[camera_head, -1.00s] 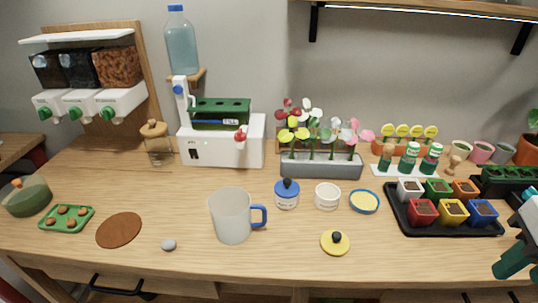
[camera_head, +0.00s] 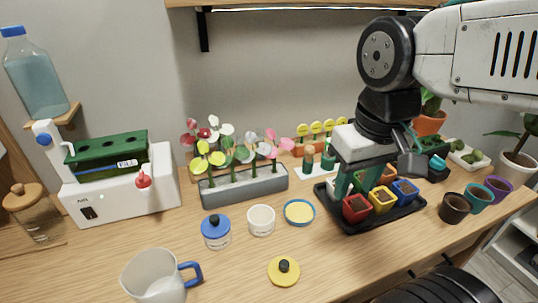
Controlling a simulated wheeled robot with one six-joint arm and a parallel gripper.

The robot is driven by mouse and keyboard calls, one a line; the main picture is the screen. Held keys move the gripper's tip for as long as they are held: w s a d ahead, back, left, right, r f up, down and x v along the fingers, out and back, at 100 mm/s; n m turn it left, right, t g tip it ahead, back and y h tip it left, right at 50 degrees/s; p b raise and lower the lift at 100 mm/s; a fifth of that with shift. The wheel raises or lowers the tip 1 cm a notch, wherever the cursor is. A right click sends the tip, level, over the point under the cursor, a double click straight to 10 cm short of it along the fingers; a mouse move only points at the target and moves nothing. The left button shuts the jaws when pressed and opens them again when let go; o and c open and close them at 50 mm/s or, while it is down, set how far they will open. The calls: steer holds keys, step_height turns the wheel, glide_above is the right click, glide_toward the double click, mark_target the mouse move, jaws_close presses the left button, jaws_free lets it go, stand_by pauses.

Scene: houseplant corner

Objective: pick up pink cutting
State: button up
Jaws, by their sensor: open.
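The pink cutting (camera_head: 285,143) is at the right end of a row of stemmed cuttings in a long grey planter (camera_head: 245,187), behind the lidded jar. Pink and white heads overlap there, so its stem is partly hidden. Red, white, green and yellow cuttings stand to its left. My gripper (camera_head: 357,186), with teal fingers pointing down, is open and empty. It is to the right of the planter, above the black tray of small pots, apart from the pink cutting.
The black tray (camera_head: 377,222) holds several coloured pots. In front of the planter are a blue-lidded jar (camera_head: 215,233), a white cup (camera_head: 261,220), a blue-rimmed dish (camera_head: 299,212) and a yellow lid (camera_head: 284,271). A white mug (camera_head: 153,277) stands at front left. Bare wood lies between them.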

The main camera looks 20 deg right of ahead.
steer(key=w+a+m, duration=0.1)
steer(key=w+m, duration=0.1)
steer(key=w, duration=1.3)
steer(key=m+g, duration=0.1)
glide_above(275, 153)
step_height(275, 153, down, 5)
steer(key=shift+d+f, duration=0.1)
steer(key=shift+f, duration=0.05)
steer(key=shift+w+f, duration=0.25)
steer(key=f, duration=0.7)
steer(key=shift+w+f, duration=0.2)
steer(key=shift+f, duration=0.15)
jaws_close()
